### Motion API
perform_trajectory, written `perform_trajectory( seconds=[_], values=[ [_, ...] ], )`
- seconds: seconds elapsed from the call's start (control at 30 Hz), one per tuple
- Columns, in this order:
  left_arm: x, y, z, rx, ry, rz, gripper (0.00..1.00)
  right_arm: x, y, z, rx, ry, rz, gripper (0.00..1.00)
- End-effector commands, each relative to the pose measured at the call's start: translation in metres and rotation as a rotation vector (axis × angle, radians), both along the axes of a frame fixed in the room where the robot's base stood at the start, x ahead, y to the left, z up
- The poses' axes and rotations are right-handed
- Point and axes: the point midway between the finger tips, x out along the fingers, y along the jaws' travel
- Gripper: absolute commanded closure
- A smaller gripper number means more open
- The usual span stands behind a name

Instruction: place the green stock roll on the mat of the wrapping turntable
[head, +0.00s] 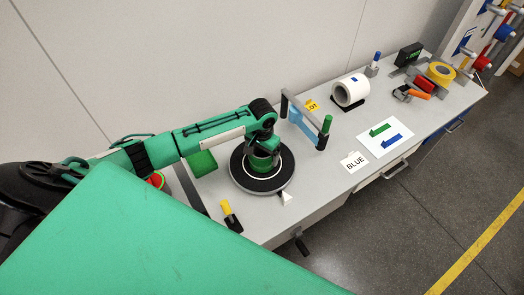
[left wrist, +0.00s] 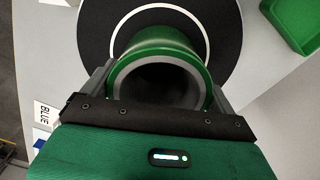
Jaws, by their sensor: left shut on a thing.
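The green stock roll (head: 262,163) is a short hollow cylinder, seen end-on in the left wrist view (left wrist: 142,50). My left gripper (head: 263,148) is shut on it, with one finger on each side of the roll in the wrist view (left wrist: 160,88). The roll is over the round dark mat of the wrapping turntable (head: 243,180), within its white ring; the mat also shows in the wrist view (left wrist: 222,30). The roll looks upright. I cannot tell whether its bottom touches the mat. My right gripper is not in view.
A post frame with a green handle (head: 325,126) stands right of the turntable. A green bin (head: 203,164) is to its left, a yellow-topped tool (head: 228,212) in front. Farther right are a white roll (head: 350,91), an arrow sheet (head: 386,138) and a BLUE card (head: 353,162).

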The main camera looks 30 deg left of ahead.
Motion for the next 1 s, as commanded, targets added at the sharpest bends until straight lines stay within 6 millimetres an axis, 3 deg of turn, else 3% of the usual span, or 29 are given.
perform_trajectory(
  seconds=[0.4, 0.43, 0.47, 0.77, 1.0],
  values=[
    [0.0, 0.0, -0.006, 0.0, -0.001, 0.0, 0.42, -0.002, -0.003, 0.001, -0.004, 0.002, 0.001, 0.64],
    [0.0, 0.0, -0.006, 0.0, 0.0, 0.0, 0.03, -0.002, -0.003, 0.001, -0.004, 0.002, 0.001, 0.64],
    [0.0, 0.0, -0.006, 0.0, -0.001, 0.0, 0.0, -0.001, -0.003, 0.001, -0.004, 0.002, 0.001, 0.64],
    [0.001, 0.0, -0.001, 0.0, -0.003, 0.0, 0.0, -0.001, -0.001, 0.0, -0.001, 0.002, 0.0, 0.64],
    [0.002, 0.0, 0.039, -0.001, -0.006, -0.001, 0.0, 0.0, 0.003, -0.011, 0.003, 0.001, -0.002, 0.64]
  ],
)
